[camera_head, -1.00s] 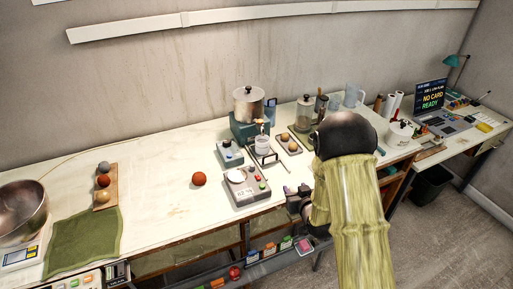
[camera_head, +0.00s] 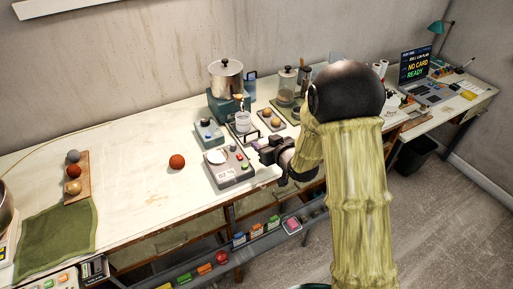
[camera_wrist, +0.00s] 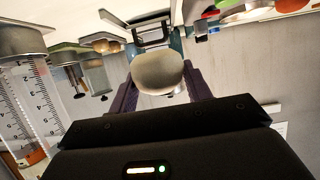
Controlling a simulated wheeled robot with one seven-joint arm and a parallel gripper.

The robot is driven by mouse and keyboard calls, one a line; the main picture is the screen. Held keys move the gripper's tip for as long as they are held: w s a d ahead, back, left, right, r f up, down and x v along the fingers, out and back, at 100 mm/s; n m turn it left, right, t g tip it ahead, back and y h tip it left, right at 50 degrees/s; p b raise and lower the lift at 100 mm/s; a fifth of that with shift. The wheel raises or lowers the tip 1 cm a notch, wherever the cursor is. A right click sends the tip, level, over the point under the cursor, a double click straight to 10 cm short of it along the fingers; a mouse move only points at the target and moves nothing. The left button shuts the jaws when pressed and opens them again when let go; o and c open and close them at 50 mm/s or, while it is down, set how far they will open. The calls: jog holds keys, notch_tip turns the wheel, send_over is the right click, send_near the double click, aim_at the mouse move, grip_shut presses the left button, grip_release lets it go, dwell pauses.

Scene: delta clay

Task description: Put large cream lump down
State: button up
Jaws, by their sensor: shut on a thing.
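The large cream lump (camera_wrist: 157,70) is a rounded, pale beige piece between the two dark fingers of my gripper (camera_wrist: 160,86) in the wrist view. My gripper is shut on it. In the head view my gripper (camera_head: 264,150) is above the front of the workbench (camera_head: 130,205), just right of a grey scale-like device (camera_head: 232,173) with coloured buttons and a white round plate. I cannot make out the held lump in the head view.
A red-orange ball (camera_head: 177,162) sits left of the device. A small tray (camera_head: 264,115) with two tan lumps stands behind my gripper. A wooden board (camera_head: 77,190) with several balls and a green cloth (camera_head: 55,240) lie at the left. The middle-left bench is clear.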

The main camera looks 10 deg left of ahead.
jog(key=shift+f, duration=1.5)
notch_tip(320, 180, down, 4)
jog(key=shift+r+p, duration=0.25)
jog(key=shift+p, duration=0.05)
jog(key=shift+f, duration=0.35)
jog(key=shift+w+f, duration=0.1)
jog(key=shift+w, duration=0.05)
jog(key=o, duration=0.9)
jog(key=shift+s+a, duration=0.1)
jog(key=shift+s, duration=0.1)
jog(key=shift+w, duration=0.15)
